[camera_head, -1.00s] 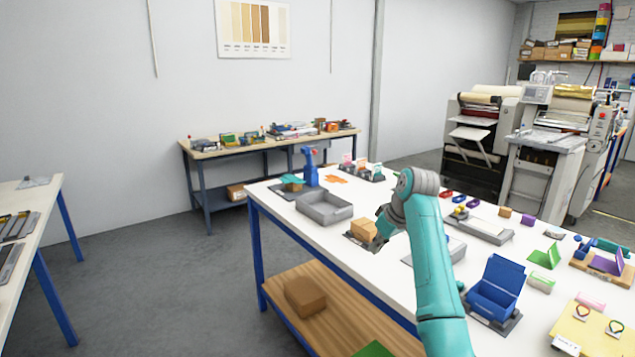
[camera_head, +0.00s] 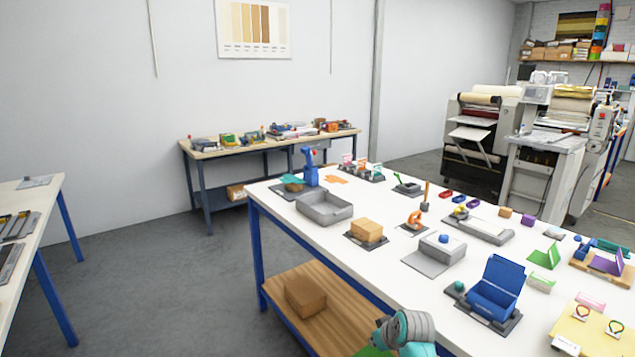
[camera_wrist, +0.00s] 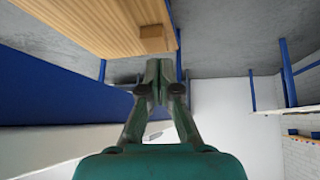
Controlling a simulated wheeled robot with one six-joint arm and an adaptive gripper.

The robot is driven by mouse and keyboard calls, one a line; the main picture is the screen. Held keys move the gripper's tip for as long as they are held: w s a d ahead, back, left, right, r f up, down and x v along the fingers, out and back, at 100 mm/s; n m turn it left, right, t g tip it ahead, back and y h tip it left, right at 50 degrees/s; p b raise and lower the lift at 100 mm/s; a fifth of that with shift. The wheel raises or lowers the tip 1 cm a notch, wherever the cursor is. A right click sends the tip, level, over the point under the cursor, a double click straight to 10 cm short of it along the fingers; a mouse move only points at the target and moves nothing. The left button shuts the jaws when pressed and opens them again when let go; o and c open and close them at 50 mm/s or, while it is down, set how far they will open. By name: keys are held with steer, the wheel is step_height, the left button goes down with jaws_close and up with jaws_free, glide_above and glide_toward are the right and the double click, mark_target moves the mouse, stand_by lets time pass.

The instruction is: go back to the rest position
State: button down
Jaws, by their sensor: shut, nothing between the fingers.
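My gripper (camera_wrist: 160,68) shows in the wrist view with its two dark green fingers together and nothing between them. It is beside the blue-framed edge of the white work table, with the wooden lower shelf (camera_wrist: 75,20) at upper left. In the head view only part of my teal arm shows at the bottom, low by the near edge of the white table (camera_head: 395,270); the fingers do not show there. A cardboard box (camera_head: 367,230) sits on a dark mat on the table, apart from my arm.
On the table are a grey tray (camera_head: 324,208), a blue spray bottle (camera_head: 310,172), an open blue box (camera_head: 496,290) and several small items. A brown box (camera_head: 305,297) lies on the lower shelf. Another table (camera_head: 22,222) stands at left. The grey floor between is clear.

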steer(key=s+f+m+t, duration=0.2)
steer(key=s+f, duration=1.1)
steer(key=s, duration=0.2)
steer(key=s+d+f+m+t+h, duration=0.1)
steer(key=s, duration=0.9)
steer(key=s+d+f+t+h, duration=0.1)
steer(key=s+f, duration=0.1)
steer(key=s, duration=0.8)
steer(key=s+r+m+t, duration=0.1)
steer(key=s+r, duration=0.3)
steer(key=s, duration=0.4)
steer(key=s+r+t, duration=0.1)
steer(key=s+r, duration=0.2)
steer(key=s, duration=0.5)
steer(key=s+r+t, duration=0.2)
steer(key=s+r, duration=1)
steer(key=r, duration=0.3)
steer(key=shift+d+r+m, duration=0.25)
steer(key=shift+r+m, duration=0.05)
